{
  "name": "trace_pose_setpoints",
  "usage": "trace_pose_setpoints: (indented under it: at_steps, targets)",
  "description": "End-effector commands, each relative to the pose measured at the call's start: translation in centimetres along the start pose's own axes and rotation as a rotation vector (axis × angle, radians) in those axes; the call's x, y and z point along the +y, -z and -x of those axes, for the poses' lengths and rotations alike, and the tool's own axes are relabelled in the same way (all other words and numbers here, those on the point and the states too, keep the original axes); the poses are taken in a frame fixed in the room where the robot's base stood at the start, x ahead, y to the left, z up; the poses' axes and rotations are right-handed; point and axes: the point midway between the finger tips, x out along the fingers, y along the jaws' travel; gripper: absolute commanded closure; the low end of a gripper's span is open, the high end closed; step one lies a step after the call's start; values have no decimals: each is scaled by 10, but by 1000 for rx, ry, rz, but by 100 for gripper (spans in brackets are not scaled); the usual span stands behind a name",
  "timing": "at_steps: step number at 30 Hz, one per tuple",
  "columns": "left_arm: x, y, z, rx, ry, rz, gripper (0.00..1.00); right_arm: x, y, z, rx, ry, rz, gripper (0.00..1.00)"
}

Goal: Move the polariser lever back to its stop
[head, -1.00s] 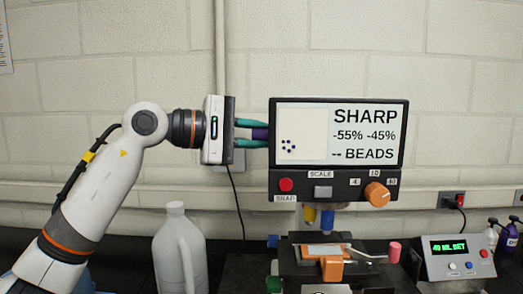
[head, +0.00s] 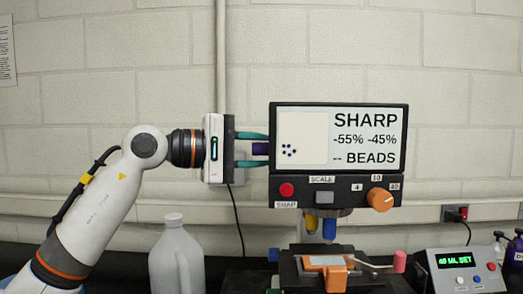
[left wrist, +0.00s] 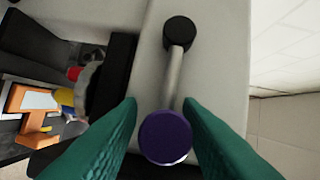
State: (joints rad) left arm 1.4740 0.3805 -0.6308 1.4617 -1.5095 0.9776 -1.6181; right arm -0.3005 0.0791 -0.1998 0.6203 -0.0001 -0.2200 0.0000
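The polariser lever has a purple round knob (left wrist: 165,137) on a metal rod (left wrist: 176,75), with a black pivot (left wrist: 180,31) on the pale side of the instrument, in the left wrist view. In the head view the knob (head: 260,149) shows at the left edge of the screen unit (head: 339,188). My left gripper (head: 260,150) has its two teal fingers apart, one above and one below the knob. In the left wrist view the fingers (left wrist: 163,103) flank the knob; a slight gap seems to show, but contact is hard to tell. My right gripper is out of view.
The screen reads SHARP. Below it are a red button (head: 287,190) and an orange dial (head: 381,200). The microscope stage (head: 310,284) is beneath. A white jug (head: 176,262) stands at left, and a control box (head: 462,270) at right.

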Motion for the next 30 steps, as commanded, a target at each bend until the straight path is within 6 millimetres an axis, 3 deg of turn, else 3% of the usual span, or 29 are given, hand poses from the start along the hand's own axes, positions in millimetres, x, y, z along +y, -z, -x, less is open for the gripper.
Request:
trace_pose_setpoints:
  at_steps: [10, 14, 24, 30]
  targets:
    - [-1, 0, 1, 0, 2, 1, 57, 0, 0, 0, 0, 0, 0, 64]
    - [0, -1, 11, -1, 3, 0, 57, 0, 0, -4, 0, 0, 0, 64]
    - [2, -1, 80, -3, 3, 0, 57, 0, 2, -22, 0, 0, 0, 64]
    - [1, -1, 110, -2, 2, 1, 57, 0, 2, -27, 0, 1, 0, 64]
